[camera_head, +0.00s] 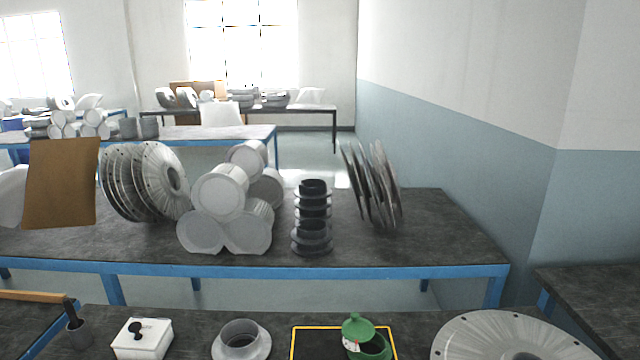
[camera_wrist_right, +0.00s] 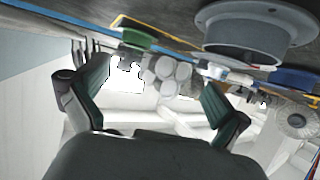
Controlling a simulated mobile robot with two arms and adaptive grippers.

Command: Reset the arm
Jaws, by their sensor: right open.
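My right gripper (camera_wrist_right: 158,105) shows in the right wrist view with its two dark green-padded fingers spread wide. It is open, and nothing is between the fingers. The wrist view looks upside down, with the bench top along its upper edge. Neither gripper shows in the head view, and my left gripper is in no frame.
The near bench holds a white box (camera_head: 143,341), a grey flanged collar (camera_head: 241,341), a green housing (camera_head: 371,346) by a yellow-edged mat (camera_head: 312,328), and a large metal disc (camera_head: 480,335). The collar also shows in the wrist view (camera_wrist_right: 245,40).

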